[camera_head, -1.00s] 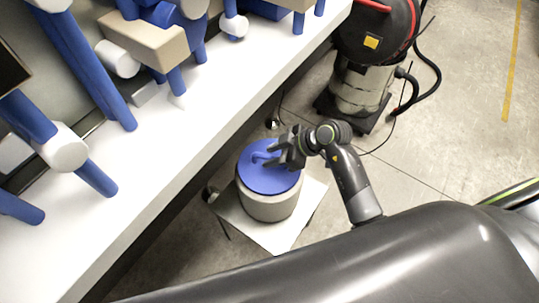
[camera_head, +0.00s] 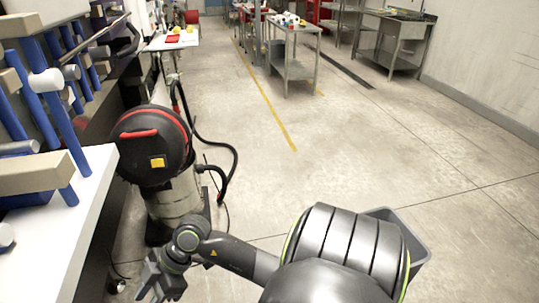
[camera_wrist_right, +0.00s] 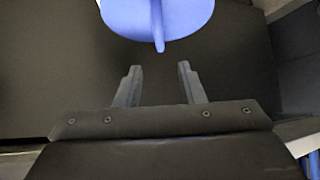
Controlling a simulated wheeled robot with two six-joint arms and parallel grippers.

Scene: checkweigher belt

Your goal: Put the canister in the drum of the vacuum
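The vacuum (camera_head: 152,150) stands on the floor at the left of the head view, with a black-and-red head, a yellow label and a metal drum (camera_head: 178,198) under it. The head sits on the drum, so its inside is hidden. My right gripper (camera_head: 152,284) is at the lower left, in front of the vacuum. In the right wrist view the gripper (camera_wrist_right: 160,70) is open and empty. The canister's blue lid (camera_wrist_right: 160,15) with its handle is just beyond the fingertips, apart from them. The canister is out of the head view. My left gripper is not in view.
A white bench (camera_head: 62,235) with blue and beige parts runs along the left. A black hose (camera_head: 236,160) loops beside the vacuum. A grey bin (camera_head: 413,240) shows partly behind my arm. The floor right of the vacuum is clear, with metal tables (camera_head: 290,55) far back.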

